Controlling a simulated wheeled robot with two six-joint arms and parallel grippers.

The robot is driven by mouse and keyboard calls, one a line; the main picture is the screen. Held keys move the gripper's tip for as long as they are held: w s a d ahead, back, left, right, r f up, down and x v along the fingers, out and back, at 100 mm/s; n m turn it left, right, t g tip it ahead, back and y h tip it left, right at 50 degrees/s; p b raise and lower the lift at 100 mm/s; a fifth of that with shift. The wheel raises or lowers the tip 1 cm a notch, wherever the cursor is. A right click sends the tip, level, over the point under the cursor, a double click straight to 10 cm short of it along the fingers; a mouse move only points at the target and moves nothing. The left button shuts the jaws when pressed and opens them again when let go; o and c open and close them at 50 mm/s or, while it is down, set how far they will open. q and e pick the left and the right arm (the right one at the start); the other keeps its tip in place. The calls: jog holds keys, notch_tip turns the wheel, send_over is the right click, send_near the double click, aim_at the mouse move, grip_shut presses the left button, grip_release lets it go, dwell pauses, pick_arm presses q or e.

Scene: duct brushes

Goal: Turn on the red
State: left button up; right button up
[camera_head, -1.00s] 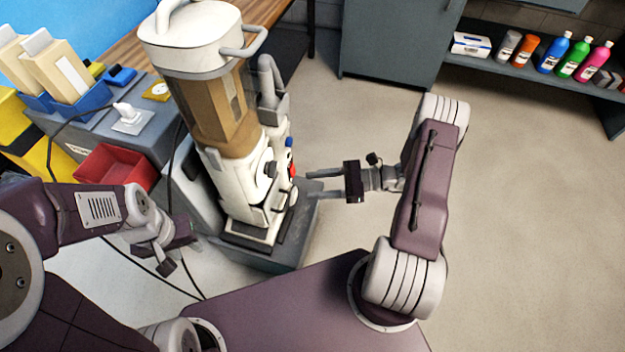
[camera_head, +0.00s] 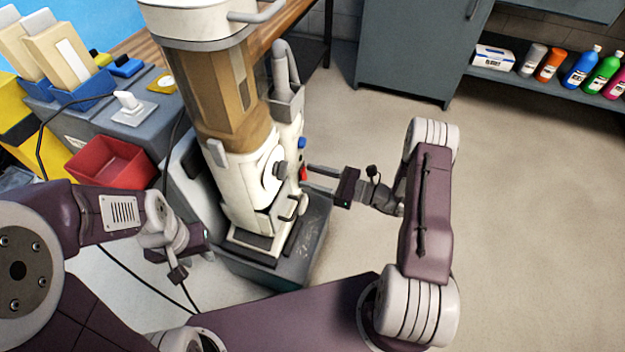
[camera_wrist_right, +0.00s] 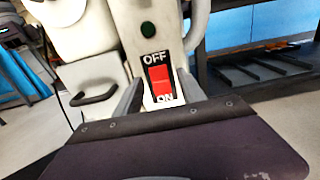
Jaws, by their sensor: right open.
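A tall white and brown machine (camera_head: 240,165) stands on a grey base. On its right side is a red rocker switch (camera_head: 303,173), small in the head view. In the right wrist view the red switch (camera_wrist_right: 160,82) is plain, with OFF above it and ON below it. Its upper half looks darker than its lower half. My right gripper (camera_head: 309,179) is open, its fingers pointing at the switch side of the machine. In the wrist view its fingers lie left and right of the switch; contact cannot be told. My left gripper (camera_head: 190,257) is empty at lower left, its jaws unclear.
A black cable runs down to the floor. Bottles stand on a shelf (camera_head: 540,85) at far right. Floor to the right is clear.

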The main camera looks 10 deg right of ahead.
grip_shut()
jog(key=f+t+y+b, duration=0.1)
jog(key=b, duration=0.1)
jog(key=shift+f+b, duration=0.15)
jog(key=shift+b, duration=0.15)
jog(key=shift+y+b, duration=0.4)
jog(key=shift+y, duration=0.1)
jog(key=shift+t, duration=0.4)
jog(key=shift+r, duration=0.35)
grip_release()
